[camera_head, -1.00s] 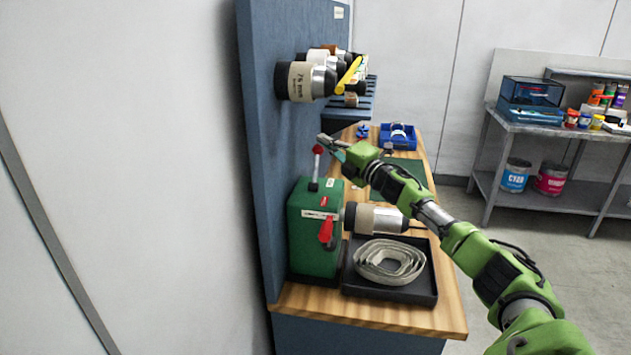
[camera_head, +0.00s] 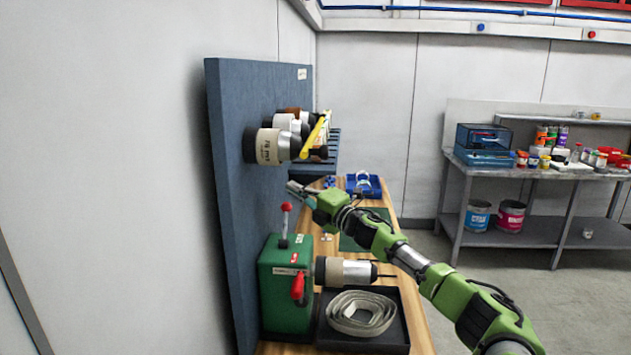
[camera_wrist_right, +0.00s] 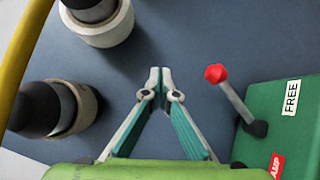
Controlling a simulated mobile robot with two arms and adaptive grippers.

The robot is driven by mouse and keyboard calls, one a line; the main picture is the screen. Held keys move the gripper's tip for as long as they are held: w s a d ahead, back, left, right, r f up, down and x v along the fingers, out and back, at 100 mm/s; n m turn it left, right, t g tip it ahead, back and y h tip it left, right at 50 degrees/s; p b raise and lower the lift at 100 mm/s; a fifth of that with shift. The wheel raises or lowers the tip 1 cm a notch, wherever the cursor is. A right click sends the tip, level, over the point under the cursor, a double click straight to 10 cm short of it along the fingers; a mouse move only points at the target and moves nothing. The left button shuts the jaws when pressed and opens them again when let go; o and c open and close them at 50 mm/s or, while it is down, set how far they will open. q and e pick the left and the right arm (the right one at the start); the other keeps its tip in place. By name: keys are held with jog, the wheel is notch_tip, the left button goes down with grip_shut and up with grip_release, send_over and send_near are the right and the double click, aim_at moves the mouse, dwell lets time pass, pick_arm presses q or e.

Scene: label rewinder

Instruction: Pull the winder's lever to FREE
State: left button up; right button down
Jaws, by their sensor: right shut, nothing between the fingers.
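The green winder box (camera_head: 285,293) stands at the near left of the wooden bench. Its lever (camera_head: 285,222), a grey rod with a red ball knob, rises upright from the top. In the right wrist view the red knob (camera_wrist_right: 216,73) is right of the fingertips, apart from them, and the rod slants down to its pivot by the FREE label (camera_wrist_right: 291,97). A red handle (camera_head: 298,287) is on the winder's front. My right gripper (camera_head: 291,188) is shut and empty, above and beyond the knob; its fingertips (camera_wrist_right: 155,75) meet in the wrist view. My left gripper is out of view.
Rolls (camera_head: 270,147) stick out from the blue panel (camera_head: 232,220) above the gripper. A spindle with a core (camera_head: 345,271) projects from the winder over a black tray (camera_head: 398,338) holding a coiled strip (camera_head: 361,313). A blue bin (camera_head: 372,188) sits at the bench's far end.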

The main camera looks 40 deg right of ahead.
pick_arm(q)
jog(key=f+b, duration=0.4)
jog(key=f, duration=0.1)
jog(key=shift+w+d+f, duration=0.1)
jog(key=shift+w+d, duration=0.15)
pick_arm(e)
jog(key=s+d+r, duration=0.2)
jog(key=s+r, duration=0.2)
jog(key=s, duration=0.3)
jog(key=shift+d, duration=0.25)
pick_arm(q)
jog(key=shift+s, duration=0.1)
